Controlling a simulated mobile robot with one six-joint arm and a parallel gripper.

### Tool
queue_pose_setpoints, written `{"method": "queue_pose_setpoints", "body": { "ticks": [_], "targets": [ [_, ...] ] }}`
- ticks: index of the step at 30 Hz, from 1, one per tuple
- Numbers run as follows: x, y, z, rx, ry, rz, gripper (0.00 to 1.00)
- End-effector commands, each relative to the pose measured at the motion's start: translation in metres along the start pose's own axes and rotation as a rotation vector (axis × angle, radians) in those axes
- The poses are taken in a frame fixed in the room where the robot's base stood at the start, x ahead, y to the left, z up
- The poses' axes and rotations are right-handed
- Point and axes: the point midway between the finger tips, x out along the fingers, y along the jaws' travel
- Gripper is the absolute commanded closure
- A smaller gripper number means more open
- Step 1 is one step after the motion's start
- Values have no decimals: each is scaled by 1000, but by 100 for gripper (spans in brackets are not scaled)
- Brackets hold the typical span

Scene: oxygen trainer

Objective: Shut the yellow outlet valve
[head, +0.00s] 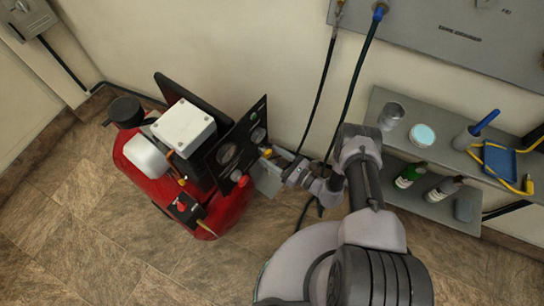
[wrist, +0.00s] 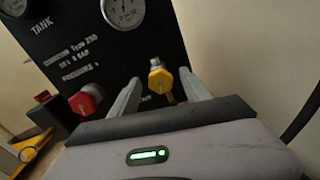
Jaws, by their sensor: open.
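The yellow outlet valve (wrist: 160,78) is a yellow knob on a silver stem on the black panel (wrist: 85,45). In the head view it shows as a small yellow spot (head: 267,153) at the panel's right side. My gripper (wrist: 159,84) is open, one finger on each side of the yellow knob in the wrist view. I cannot tell whether the fingers touch it or how far they reach along it. In the head view my gripper (head: 279,160) is just right of the panel, its fingertips small and partly unclear.
A red knob (wrist: 86,99) sits left of the yellow one, with a gauge (wrist: 124,10) above. The panel belongs to a red compressor (head: 150,180) on the tiled floor. Hoses (head: 345,90) hang on the wall. A grey shelf (head: 445,140) with bottles stands to the right.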

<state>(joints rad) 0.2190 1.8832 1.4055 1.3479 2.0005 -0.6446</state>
Motion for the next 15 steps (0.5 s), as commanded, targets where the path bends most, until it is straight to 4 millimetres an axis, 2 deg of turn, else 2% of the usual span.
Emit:
{"method": "queue_pose_setpoints", "body": {
  "ticks": [9,11,15],
  "targets": [
    [5,0,1,0,-1,0,45],
    [5,0,1,0,-1,0,55],
    [5,0,1,0,-1,0,82]
  ]
}}
